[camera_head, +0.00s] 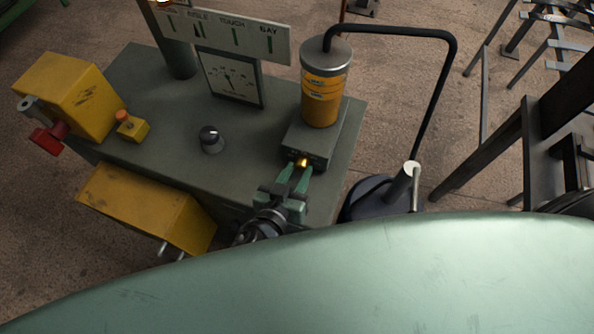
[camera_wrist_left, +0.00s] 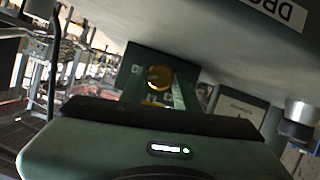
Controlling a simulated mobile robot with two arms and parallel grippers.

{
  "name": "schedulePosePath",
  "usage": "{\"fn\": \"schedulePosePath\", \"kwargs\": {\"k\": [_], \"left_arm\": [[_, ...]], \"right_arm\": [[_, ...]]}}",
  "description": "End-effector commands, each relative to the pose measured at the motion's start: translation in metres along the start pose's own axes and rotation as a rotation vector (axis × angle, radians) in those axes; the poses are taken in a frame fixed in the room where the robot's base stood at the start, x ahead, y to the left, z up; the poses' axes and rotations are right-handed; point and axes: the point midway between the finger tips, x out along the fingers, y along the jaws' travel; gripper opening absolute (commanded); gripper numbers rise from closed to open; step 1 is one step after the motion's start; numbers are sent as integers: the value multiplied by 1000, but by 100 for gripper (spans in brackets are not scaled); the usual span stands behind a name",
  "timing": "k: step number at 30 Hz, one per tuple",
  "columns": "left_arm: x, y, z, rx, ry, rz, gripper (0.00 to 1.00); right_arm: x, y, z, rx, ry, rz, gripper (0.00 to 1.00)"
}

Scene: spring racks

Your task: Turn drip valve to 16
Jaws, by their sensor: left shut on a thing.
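A small brass drip valve knob (camera_head: 303,162) sits low on the front of the grey block under the yellow oil cylinder (camera_head: 321,92). My left gripper (camera_head: 295,174) reaches up to it from below, and its green fingers are shut on the knob. In the left wrist view, the round brass knob (camera_wrist_left: 159,77) shows between the fingers, in front of a dark green block face with partly hidden lettering. No readable valve number shows. A gauge (camera_head: 230,78) with a black needle stands on the bench. My right gripper is not in view.
The grey-green bench (camera_head: 150,110) also carries a black knob (camera_head: 211,138), a yellow box (camera_head: 70,95) with a red handle, and a small yellow button box (camera_head: 131,126). A black hose (camera_head: 447,80) arches from the cylinder to the right. My pale green body fills the foreground.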

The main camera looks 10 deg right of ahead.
Motion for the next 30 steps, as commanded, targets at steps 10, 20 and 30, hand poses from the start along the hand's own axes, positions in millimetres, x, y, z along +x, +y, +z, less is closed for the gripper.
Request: {"fn": "schedulePosePath", "kwargs": {"k": [10, 20, 30], "left_arm": [[0, -1, 0, 0, 1, -1, 41], [-5, -1, 1, -1, 0, 0, 41], [-59, -1, 2, -3, -1, 0, 41]], "right_arm": [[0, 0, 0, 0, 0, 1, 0], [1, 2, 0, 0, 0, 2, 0], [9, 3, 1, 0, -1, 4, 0]]}}
